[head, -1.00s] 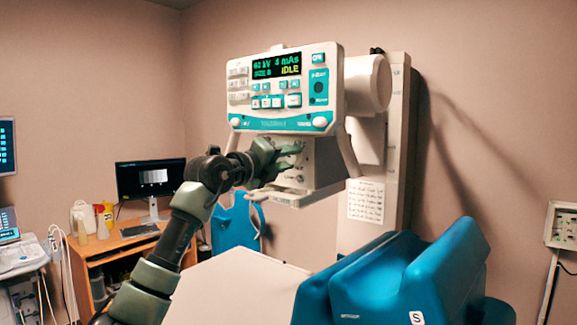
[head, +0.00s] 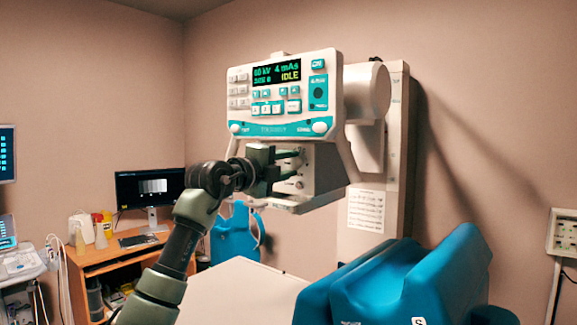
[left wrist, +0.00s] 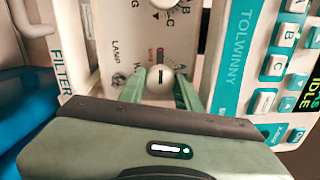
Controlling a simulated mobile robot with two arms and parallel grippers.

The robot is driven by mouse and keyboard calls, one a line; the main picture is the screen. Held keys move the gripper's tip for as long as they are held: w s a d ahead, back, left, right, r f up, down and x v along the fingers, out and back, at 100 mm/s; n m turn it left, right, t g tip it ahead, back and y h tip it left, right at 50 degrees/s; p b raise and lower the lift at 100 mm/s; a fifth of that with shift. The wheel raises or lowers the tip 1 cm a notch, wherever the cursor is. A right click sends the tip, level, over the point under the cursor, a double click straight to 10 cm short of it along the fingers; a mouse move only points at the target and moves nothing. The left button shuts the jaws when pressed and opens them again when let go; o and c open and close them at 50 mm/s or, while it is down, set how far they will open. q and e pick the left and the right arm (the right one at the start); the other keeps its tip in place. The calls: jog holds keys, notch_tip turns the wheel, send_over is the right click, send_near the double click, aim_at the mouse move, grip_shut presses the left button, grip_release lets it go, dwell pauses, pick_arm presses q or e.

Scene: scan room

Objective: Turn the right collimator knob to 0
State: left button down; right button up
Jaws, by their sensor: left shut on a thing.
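The collimator box (head: 322,168) hangs below the control console. My left gripper (head: 291,164) reaches its front from the left in the head view. In the left wrist view, the green fingers (left wrist: 161,88) are shut on the right collimator knob (left wrist: 160,78), one on each side. The knob is round and pale with a dark pointer line running roughly up and down the picture. A second knob, the left one (left wrist: 163,3), is cut by the top edge of that view. My right gripper is not in view.
The console (head: 283,95) with its lit display is just above my gripper. A white table (head: 245,293) and a blue cushion (head: 415,275) lie below. A desk (head: 115,255) with a monitor (head: 150,188) stands at the left.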

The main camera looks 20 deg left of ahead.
pick_arm(q)
jog(key=c, duration=1)
grip_release()
jog(key=b+v, duration=0.3)
jog(key=v, duration=0.4)
jog(key=shift+s+b, duration=0.4)
jog(key=shift+a, duration=0.2)
